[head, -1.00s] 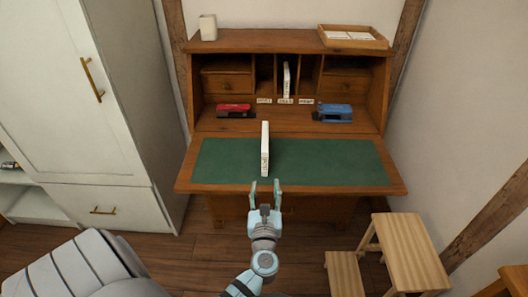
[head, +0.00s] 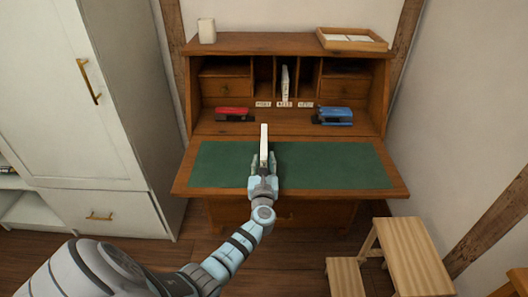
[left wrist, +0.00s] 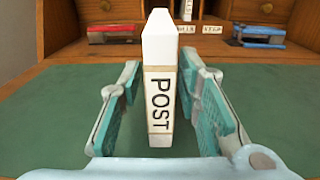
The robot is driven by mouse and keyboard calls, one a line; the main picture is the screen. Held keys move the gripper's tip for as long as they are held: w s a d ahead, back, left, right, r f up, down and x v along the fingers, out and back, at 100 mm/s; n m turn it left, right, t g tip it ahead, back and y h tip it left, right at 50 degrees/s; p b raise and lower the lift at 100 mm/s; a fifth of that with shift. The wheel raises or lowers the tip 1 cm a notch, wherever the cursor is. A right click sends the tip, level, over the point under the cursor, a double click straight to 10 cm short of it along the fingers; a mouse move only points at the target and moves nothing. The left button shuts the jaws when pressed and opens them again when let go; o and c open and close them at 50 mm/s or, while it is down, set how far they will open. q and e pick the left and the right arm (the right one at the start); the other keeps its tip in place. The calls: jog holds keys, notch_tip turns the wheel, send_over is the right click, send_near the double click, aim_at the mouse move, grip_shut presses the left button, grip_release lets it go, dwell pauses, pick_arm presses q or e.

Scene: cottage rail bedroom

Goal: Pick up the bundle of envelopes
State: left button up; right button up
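The bundle of envelopes (head: 264,143) is a narrow white block standing upright on the desk's green writing mat (head: 330,165). In the left wrist view the bundle (left wrist: 160,85) has a tan band and the word POST on its near edge. My left gripper (head: 264,165) is at the bundle's near end. In the left wrist view its two teal-padded fingers (left wrist: 160,115) stand on either side of the bundle, with a visible gap at each side. The lower part of the bundle is hidden by the gripper in the head view. My right gripper is in neither view.
A red stapler (head: 234,114) and a blue stapler (head: 333,116) lie behind the mat. Another white bundle (head: 285,84) stands in a labelled pigeonhole. A wooden step stool (head: 408,255) stands at front right and a white cabinet (head: 105,205) at left. The mat beside the bundle is clear.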

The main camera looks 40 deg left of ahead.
pick_arm(q)
grip_shut()
notch_tip(320, 180, up, 14)
jog(key=p, duration=0.9)
notch_tip(320, 180, up, 14)
jog(key=p, duration=0.7)
